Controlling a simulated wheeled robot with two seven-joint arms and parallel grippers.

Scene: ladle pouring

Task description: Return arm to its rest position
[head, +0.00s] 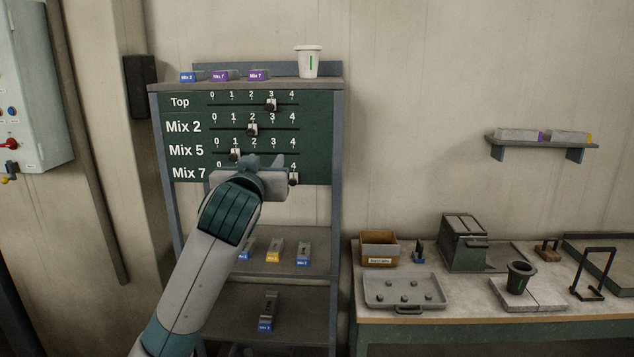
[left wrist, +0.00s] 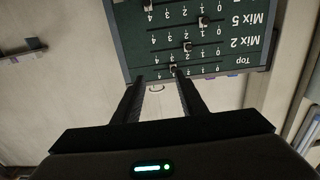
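My left arm reaches up from the bottom of the head view. Its gripper (head: 264,163) is in front of the lower part of the green slider board (head: 320,140), hiding part of the Mix 7 row. In the left wrist view the two fingers of my left gripper (left wrist: 160,82) are apart with nothing between them. The board (left wrist: 130,40) shows upside down beyond the fingertips. The Top slider (head: 271,104) is near 3, the Mix 2 slider (head: 252,130) near 2, the Mix 5 slider (head: 235,154) near 1 and the Mix 7 slider (head: 293,179) near 4. My right gripper is not in view.
A white cup (head: 310,62) and labelled blocks stand on the rack top. More blocks are on the lower shelves (head: 290,235). On the right, a workbench (head: 455,312) holds a tray (head: 372,300), a dark cup (head: 519,277) and a box (head: 380,248). A wall cabinet (head: 38,85) is at left.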

